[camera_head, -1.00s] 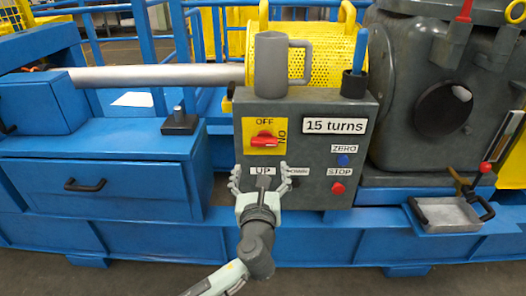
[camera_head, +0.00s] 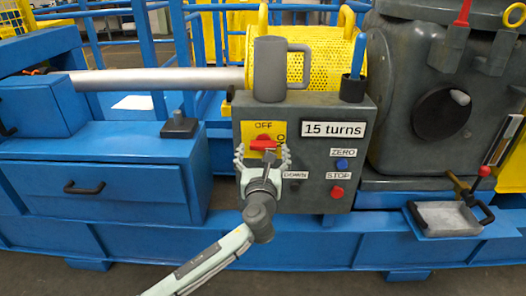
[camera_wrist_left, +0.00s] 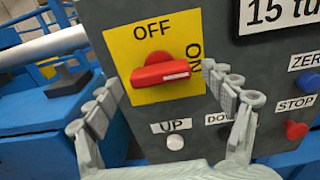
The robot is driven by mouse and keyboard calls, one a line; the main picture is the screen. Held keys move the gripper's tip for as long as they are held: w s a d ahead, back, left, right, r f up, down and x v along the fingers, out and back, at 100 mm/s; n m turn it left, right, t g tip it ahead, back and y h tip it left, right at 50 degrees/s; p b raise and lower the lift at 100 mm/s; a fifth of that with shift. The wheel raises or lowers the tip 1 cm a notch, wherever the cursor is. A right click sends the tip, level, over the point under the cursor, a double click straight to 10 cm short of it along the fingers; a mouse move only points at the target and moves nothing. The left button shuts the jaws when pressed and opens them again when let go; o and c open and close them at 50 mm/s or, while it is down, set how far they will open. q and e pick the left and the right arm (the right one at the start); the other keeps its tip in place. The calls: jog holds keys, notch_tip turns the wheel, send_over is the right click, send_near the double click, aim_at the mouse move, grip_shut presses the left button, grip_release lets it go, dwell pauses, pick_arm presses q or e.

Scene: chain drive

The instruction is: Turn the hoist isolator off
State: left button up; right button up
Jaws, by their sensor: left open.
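The hoist isolator is a red rotary handle (camera_head: 263,144) on a yellow plate (camera_head: 248,131) at the upper left of the grey control box. OFF is printed above it and ON to its right. In the left wrist view the red handle (camera_wrist_left: 165,73) lies about horizontal, its white-marked end towards ON. My left gripper (camera_head: 263,155) is open and empty in front of the box, just below the handle in the picture. In the left wrist view its fingers stand either side of the handle's lower part; I cannot tell whether they touch. My right gripper is not in view.
The box (camera_head: 300,200) also carries UP (camera_wrist_left: 175,142), DOWN, a red STOP button (camera_head: 337,192) and a blue ZERO button (camera_head: 342,164). A grey mug (camera_head: 269,70) and a dark cup with a blue-handled tool (camera_head: 354,85) stand on top. A metal tray (camera_head: 448,217) is at right.

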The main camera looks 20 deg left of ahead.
pick_arm(q)
jog(key=shift+c, duration=0.4)
jog(key=c, duration=1.1)
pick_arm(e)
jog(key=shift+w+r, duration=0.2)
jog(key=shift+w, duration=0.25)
